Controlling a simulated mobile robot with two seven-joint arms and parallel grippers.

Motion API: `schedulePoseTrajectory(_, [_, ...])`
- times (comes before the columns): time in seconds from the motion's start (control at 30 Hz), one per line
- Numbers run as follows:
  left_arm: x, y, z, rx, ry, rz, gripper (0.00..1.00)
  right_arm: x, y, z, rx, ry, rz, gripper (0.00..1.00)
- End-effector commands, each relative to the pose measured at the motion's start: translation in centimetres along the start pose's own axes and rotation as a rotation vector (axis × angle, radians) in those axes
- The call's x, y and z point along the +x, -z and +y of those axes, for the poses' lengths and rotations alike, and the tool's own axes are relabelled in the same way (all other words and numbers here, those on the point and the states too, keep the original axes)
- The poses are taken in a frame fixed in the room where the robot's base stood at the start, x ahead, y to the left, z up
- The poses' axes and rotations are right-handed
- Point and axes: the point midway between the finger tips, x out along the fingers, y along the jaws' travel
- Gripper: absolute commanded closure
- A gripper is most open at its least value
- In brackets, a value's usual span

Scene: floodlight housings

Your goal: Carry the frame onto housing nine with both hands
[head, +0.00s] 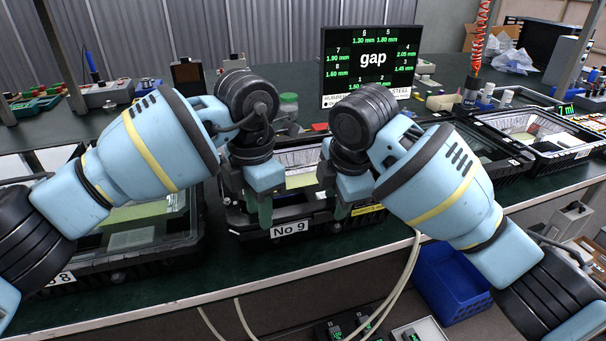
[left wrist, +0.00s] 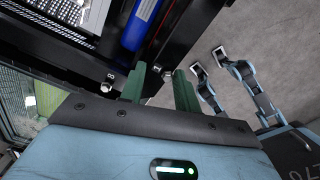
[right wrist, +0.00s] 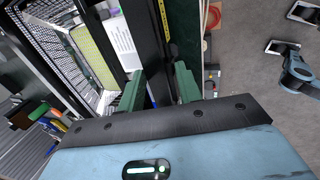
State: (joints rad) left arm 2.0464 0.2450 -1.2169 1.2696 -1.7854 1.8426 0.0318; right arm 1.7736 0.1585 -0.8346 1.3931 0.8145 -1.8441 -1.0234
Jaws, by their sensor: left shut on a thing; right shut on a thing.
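Housing nine (head: 260,234) is a black open box on the green bench, marked by a No 9 label (head: 290,228) on its near side. My left gripper (head: 262,205) and right gripper (head: 341,203) point down over its near side, side by side. Each is shut on the black frame; the frame's bar shows between the green fingers in the right wrist view (right wrist: 150,45). My grippers and arms hide much of the frame and housing in the head view. I cannot tell whether the frame touches the housing rim.
A screen (head: 373,62) behind reads "gap" with several millimetre values. Another glass-topped housing (head: 195,228) stands close on the left, and more black housings (head: 548,140) stand on the right. A blue bin (head: 450,282) sits below the bench edge.

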Motion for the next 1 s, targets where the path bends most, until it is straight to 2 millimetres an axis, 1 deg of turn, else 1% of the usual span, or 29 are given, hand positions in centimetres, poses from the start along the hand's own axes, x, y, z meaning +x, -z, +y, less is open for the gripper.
schedulePoseTrajectory(0.03, [0.2,0.0,0.1,-0.008,-0.001,-0.001,0.65,0.2,0.1,-0.1,0.001,0.001,0.001,0.63])
schedulePoseTrajectory(0.17, [0.0,0.0,0.1,-0.006,-0.001,-0.001,0.48,0.0,0.0,0.0,0.0,0.0,0.001,0.46])
schedulePoseTrajectory(0.2, [0.0,0.0,0.1,-0.005,-0.001,-0.001,0.46,0.0,0.0,0.0,0.0,0.0,0.001,0.44])
schedulePoseTrajectory(0.47, [0.0,0.0,0.0,-0.002,0.0,-0.001,0.46,0.1,0.0,0.0,0.0,0.0,0.0,0.44])
schedulePoseTrajectory(0.57, [-0.5,0.0,0.0,-0.001,-0.001,-0.002,0.46,0.1,0.0,0.0,0.0,0.0,0.0,0.44])
schedulePoseTrajectory(0.67, [-1.7,-0.1,0.0,-0.001,-0.001,-0.002,0.46,0.1,0.0,0.0,0.0,0.0,0.0,0.44])
schedulePoseTrajectory(1.0, [-8.3,-0.1,0.0,-0.003,-0.003,-0.003,0.46,0.1,0.0,0.0,0.0,0.0,0.0,0.44])
